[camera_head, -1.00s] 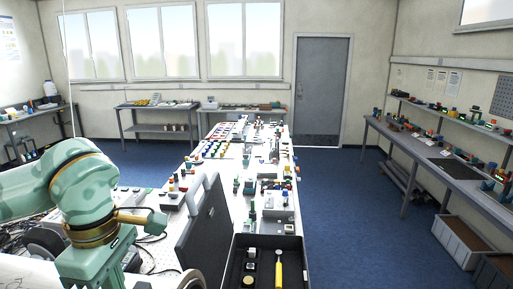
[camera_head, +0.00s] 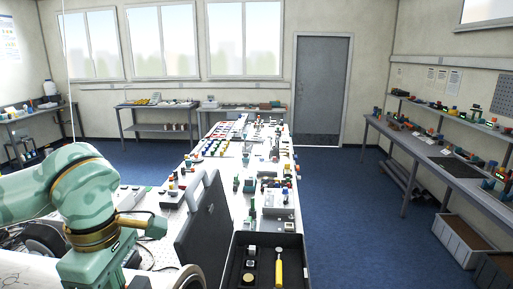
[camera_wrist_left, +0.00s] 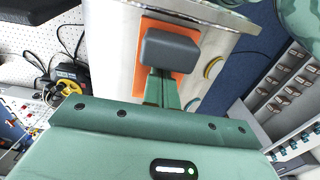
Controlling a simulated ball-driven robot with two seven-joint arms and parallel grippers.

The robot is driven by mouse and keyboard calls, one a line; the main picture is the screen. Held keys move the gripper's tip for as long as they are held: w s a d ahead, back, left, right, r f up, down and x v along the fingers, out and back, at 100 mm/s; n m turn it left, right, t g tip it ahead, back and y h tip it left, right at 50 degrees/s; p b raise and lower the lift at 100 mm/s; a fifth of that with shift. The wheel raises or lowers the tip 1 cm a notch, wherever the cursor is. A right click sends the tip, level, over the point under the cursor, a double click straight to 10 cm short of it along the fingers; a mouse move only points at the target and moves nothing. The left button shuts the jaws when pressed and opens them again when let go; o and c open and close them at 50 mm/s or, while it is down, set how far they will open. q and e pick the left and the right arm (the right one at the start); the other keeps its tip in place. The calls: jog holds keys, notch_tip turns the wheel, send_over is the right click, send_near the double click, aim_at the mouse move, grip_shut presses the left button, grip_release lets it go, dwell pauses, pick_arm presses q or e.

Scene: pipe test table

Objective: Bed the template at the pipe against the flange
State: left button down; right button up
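The template is an orange plate (camera_wrist_left: 150,25) in the left wrist view, in front of the pale pipe (camera_wrist_left: 112,45). A dark grey block (camera_wrist_left: 170,50), apparently its grip, covers its middle. My left gripper (camera_wrist_left: 162,85) is close behind this block, its narrow green fingers near together and seemingly shut on it. The metal flange rim (camera_wrist_left: 205,10) crosses the top, close to the plate's upper edge. Whether plate and flange touch is hard to tell. In the head view the pipe (camera_head: 40,272) and the grey flange (camera_head: 190,279) show at lower left. My right gripper is out of view.
A dark upright case lid (camera_head: 201,225) stands on the crowded white table beside the flange. A black tray (camera_head: 238,262) with a yellow-handled tool (camera_head: 278,268) lies to its right. Cables and a yellow-and-black device (camera_wrist_left: 70,82) are left of the pipe in the wrist view.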

pick_arm(q)
jog(key=shift+r, duration=0.1)
dwell(0.5)
notch_tip(320, 180, up, 7)
jog(key=p, duration=0.6)
jog(key=shift+f, duration=0.2)
